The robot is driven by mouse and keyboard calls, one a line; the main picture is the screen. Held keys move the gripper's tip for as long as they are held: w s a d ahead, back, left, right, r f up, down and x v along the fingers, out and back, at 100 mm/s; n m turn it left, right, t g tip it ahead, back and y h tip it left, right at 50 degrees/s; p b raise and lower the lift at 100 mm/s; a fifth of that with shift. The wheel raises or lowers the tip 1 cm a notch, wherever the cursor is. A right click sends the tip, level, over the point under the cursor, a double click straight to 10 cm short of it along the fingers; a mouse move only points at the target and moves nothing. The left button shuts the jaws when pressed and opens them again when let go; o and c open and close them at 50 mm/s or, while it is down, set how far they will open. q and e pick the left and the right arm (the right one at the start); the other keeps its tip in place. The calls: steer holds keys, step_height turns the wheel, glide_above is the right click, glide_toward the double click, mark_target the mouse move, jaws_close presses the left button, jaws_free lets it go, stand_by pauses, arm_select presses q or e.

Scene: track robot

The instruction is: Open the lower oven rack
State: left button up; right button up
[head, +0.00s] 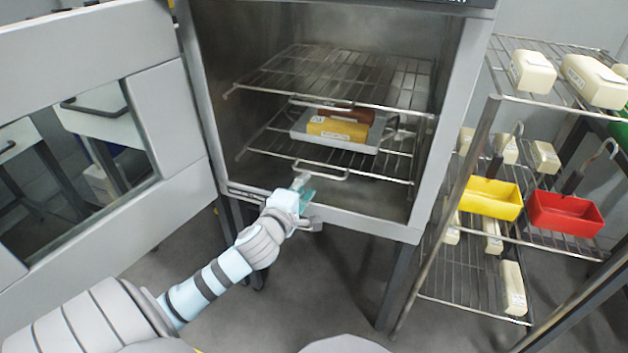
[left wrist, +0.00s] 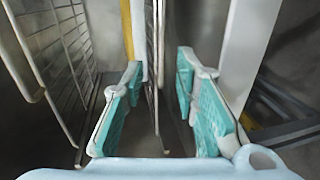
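The lower oven rack (head: 268,145) is a wire rack low inside the open oven (head: 330,208), with a looped wire handle (head: 322,174) at its front. My left gripper (head: 302,183) is at the oven mouth, by the left part of this handle. In the left wrist view my left gripper (left wrist: 162,105) is open, with teal pads apart. The lower rack's wires (left wrist: 154,70) show between the two fingers, with gaps on both sides. Contact is not visible. My right gripper is not in view.
A metal tray (head: 302,131) with a yellow block (head: 337,128) and a brown block (head: 348,113) sits on the lower rack. The upper rack (head: 340,75) is empty. The oven door (head: 172,115) stands open at left. A wire shelf (head: 462,270) with pans stands right.

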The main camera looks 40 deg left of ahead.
mark_target(314, 173)
arm_select(q)
steer(key=b+x, duration=0.2)
steer(key=x, duration=0.6)
steer(key=shift+s+f, duration=0.1)
steer(key=shift+f, duration=0.1)
steer(key=shift+w+a, duration=0.15)
steer(key=shift+w, duration=0.25)
jaws_close()
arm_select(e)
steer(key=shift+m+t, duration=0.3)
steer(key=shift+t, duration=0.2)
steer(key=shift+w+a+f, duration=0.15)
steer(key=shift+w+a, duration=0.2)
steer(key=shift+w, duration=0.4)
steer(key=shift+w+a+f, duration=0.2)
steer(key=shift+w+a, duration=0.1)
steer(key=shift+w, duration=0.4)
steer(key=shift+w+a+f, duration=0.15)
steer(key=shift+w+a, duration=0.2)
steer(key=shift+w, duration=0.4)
